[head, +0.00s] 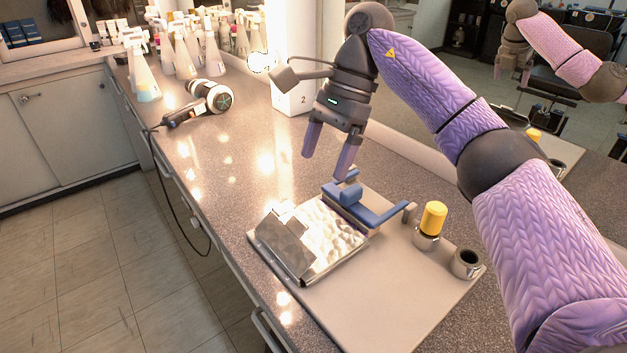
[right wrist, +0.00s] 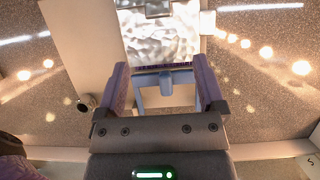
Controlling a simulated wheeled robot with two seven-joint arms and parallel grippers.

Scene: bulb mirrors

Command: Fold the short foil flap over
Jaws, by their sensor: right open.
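A crumpled silver foil sheet (head: 325,235) lies on a pale board (head: 380,300), with a smoother raised or creased part (head: 288,243) toward its left edge. I cannot tell exactly how the short flap lies. A blue clip-like tool with a bar (head: 370,212) sits at the foil's far right edge. My right gripper (head: 325,165) is open and points down just above the blue tool, apart from the foil. In the right wrist view the foil (right wrist: 160,40) lies beyond the open fingers, and the blue tool (right wrist: 153,82) shows between them. My left gripper is not in view.
A yellow-topped piece (head: 433,217) stands in a metal cup, beside an empty metal cup (head: 467,263), on the board's right. The mirror reflects my arm. The counter left of the board is clear.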

